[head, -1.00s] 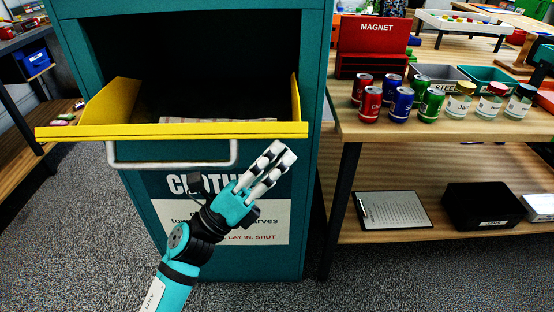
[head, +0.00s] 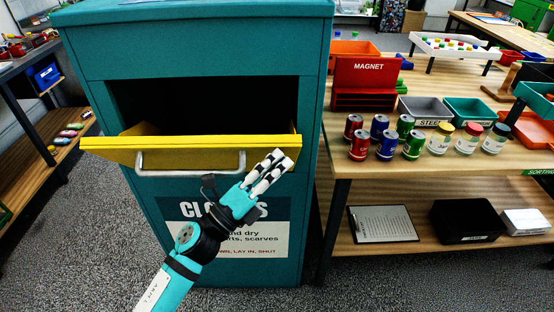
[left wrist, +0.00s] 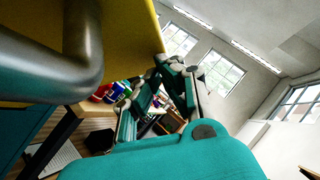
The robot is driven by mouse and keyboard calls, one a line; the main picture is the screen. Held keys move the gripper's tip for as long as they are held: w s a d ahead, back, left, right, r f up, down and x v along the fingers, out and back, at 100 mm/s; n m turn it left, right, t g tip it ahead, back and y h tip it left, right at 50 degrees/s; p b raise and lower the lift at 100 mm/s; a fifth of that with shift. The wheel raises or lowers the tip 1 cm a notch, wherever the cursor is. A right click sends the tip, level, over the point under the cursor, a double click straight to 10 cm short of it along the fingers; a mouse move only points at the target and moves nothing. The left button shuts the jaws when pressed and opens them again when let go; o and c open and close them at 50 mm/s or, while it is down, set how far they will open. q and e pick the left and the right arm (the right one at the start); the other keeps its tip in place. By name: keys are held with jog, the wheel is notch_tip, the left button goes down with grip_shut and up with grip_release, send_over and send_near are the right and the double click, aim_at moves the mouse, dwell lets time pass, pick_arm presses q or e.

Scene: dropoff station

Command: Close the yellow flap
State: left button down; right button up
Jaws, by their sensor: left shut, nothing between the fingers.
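The yellow flap (head: 112,150) is on the front of the teal clothes bin (head: 200,62) in the head view. It is tilted partway, with the dark opening still showing above it. A grey bar handle (head: 190,170) hangs on its front. My left gripper (head: 275,168) is shut and empty at the flap's lower right front, right of the handle; whether it touches the flap is hard to tell. In the left wrist view the flap (left wrist: 130,30) and handle (left wrist: 50,65) are close at upper left, beside my left gripper (left wrist: 175,70). My right gripper is not in view.
Right of the bin, a wooden table (head: 400,170) holds red, blue and green cans, several jars, grey and teal bins and a red magnet box (head: 365,82). A clipboard (head: 382,224) and black box (head: 467,220) lie on its lower shelf. Another shelf (head: 50,160) stands left.

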pick_arm(q)
jog(key=w+r+n+y+p, duration=0.2)
jog(key=w+r+n+p, duration=0.1)
jog(key=w+p, duration=0.5)
jog(key=w+r+n+g+y+p, duration=0.1)
jog(key=w+r+n+y+p, duration=0.1)
jog(key=w+r+p, duration=0.3)
jog(key=w+p, duration=0.2)
jog(key=w, duration=0.1)
jog(key=shift+w+d+r+n+y+p, duration=0.15)
jog(key=shift+d+n+y+p, duration=0.15)
jog(key=shift+n+p, duration=0.1)
jog(key=shift+a, duration=0.1)
